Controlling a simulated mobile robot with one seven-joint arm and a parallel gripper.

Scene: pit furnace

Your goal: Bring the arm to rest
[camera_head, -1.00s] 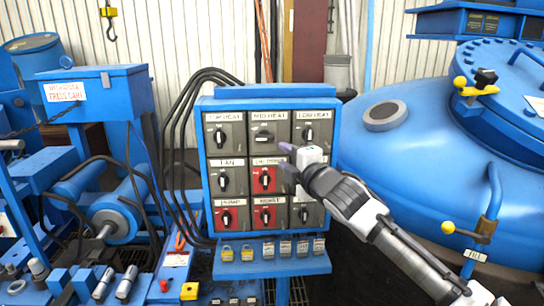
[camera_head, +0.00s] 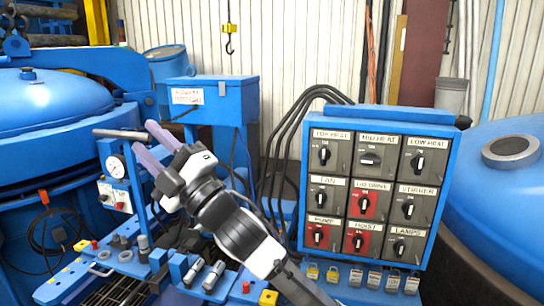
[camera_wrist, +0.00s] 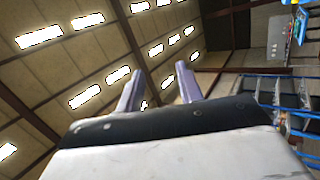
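My gripper (camera_head: 147,148) is raised in the head view, left of the switch panel and in front of the bench. Its two purple-grey fingers point up and to the left. They stand apart with nothing between them. In the wrist view the gripper (camera_wrist: 158,88) also shows open and empty, with the roof and its bright skylights behind it. My forearm reaches in from the bottom of the head view, and the gripper touches nothing that I can see.
A blue switch panel (camera_head: 450,150) with labelled rotary knobs stands right of my arm, padlocks (camera_head: 353,276) below it. A bench with small fittings (camera_head: 205,275) lies under my gripper. A blue furnace vessel (camera_head: 60,105) is at left, another tank (camera_head: 500,190) at right. A yellow hook (camera_head: 229,29) hangs behind.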

